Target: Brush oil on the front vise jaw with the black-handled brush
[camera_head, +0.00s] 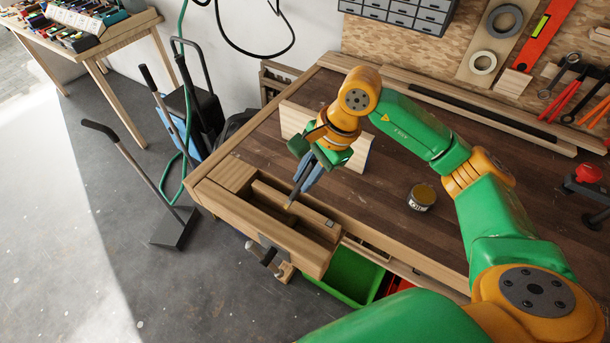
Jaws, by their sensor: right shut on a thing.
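My right gripper (304,172) is shut on the black-handled brush (296,190), which points steeply downward. The light bristle tip is over the wooden vise, close to the board along its opening; I cannot tell whether it touches. The front vise jaw (250,224) is the long wooden block at the bench's near left edge, with a metal fitting on its outer face. The open oil can (421,197) stands on the bench to the right of the gripper. Most of the brush handle is hidden by the gripper. My left gripper is not in view.
A pale board (357,153) stands behind my right gripper. A green bin (350,275) sits below the bench edge. A red-handled tool (588,174) is at the far right. The bench top (385,235) around the can is clear.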

